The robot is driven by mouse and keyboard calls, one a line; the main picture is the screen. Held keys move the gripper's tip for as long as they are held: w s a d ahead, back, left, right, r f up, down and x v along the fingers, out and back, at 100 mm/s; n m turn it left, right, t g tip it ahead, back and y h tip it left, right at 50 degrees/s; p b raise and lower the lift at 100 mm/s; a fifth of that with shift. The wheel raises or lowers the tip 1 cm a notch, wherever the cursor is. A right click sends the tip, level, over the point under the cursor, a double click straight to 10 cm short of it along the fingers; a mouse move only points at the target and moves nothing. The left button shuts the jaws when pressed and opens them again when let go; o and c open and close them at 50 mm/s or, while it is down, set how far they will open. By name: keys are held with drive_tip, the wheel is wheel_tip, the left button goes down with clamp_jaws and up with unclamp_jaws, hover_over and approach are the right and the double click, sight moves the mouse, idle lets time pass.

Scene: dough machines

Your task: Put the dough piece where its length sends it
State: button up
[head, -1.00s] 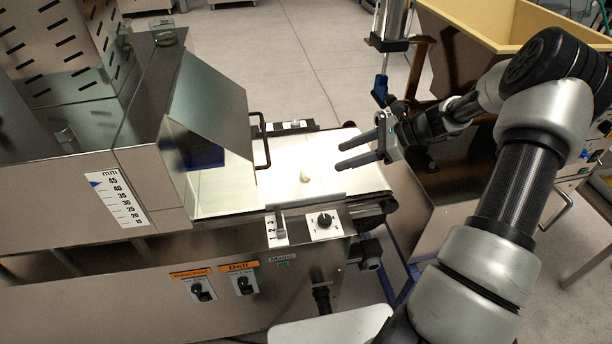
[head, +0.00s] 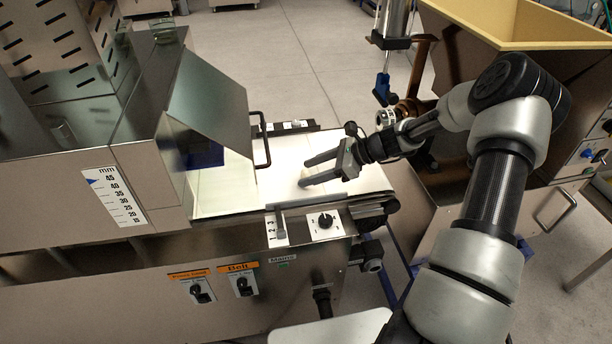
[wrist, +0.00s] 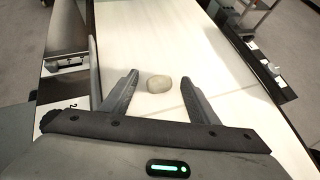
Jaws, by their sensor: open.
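The dough piece (wrist: 159,84) is a small, pale, rounded lump lying on the white belt (wrist: 225,60). In the head view the dough piece (head: 305,173) shows only in part, between my gripper's fingers. My gripper (head: 304,174) is open over the belt, with its fingers pointing left toward the machine. In the wrist view my gripper (wrist: 161,78) has a fingertip on each side of the dough, with a gap to the right finger. How high the fingertips are above the belt is hard to tell.
The steel dough machine (head: 75,200) stands at the left, with a slanted guard (head: 208,100) and a black handle (head: 262,140) beside the belt. Knobs (head: 325,222) sit on its front. A yellow-rimmed hopper (head: 520,30) stands at the back right. The belt is otherwise clear.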

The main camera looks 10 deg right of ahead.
drive_tip(key=shift+c, duration=0.5)
drive_tip(key=c, duration=1.1)
